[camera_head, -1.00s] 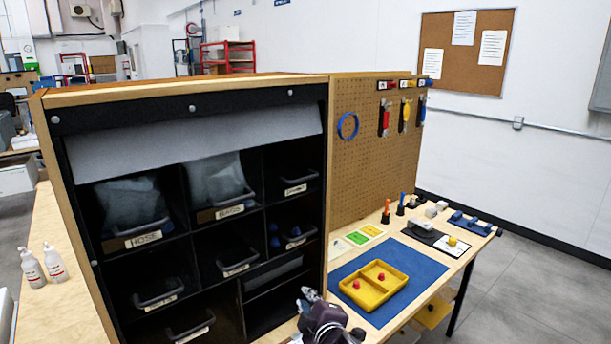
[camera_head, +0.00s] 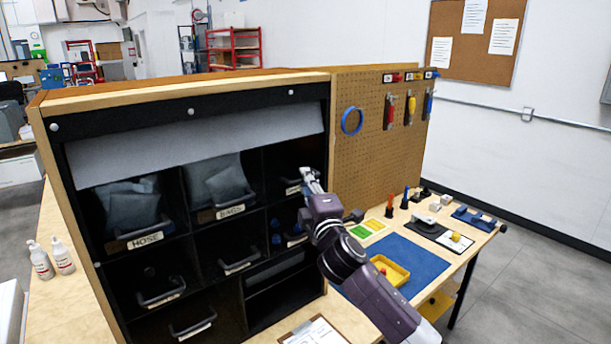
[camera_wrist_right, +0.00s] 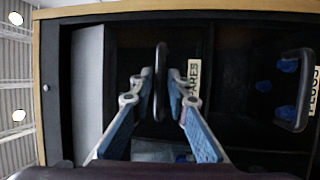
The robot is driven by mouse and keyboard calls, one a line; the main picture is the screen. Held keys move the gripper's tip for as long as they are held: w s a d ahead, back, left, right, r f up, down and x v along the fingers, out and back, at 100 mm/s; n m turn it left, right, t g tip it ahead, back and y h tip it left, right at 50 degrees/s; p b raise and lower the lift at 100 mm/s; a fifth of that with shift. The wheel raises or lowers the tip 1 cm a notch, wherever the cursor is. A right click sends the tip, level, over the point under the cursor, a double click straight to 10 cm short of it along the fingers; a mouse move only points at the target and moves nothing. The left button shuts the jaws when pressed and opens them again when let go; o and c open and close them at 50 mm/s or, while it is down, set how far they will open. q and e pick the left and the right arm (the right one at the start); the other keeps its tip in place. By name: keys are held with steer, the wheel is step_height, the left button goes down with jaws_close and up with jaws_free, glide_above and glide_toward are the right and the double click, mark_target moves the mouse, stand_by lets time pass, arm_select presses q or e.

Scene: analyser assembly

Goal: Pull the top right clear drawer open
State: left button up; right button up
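The top right clear drawer (camera_head: 293,188) sits in the right column of the black cabinet, pushed in, its front partly hidden by my right gripper in the head view. My right gripper (camera_wrist_right: 161,84) is open there, with one fingertip on each side of the handle; a small gap shows, and contact is not clear. In the head view my right gripper (camera_head: 310,178) is at the drawer's front. My left gripper is not in view.
Below is a drawer with blue parts (camera_head: 277,240); its handle (camera_wrist_right: 294,90) shows in the wrist view. The HOSE (camera_head: 135,210) and BAGS (camera_head: 221,192) drawers are to the left. The pegboard (camera_head: 375,150) stands right of the cabinet. A yellow tray (camera_head: 398,272) lies on the workbench.

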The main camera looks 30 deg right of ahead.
steer(key=shift+w+d, duration=0.1)
steer(key=shift+w, duration=0.3)
steer(key=shift+c, duration=0.2)
jaws_close()
steer(key=shift+s, duration=0.1)
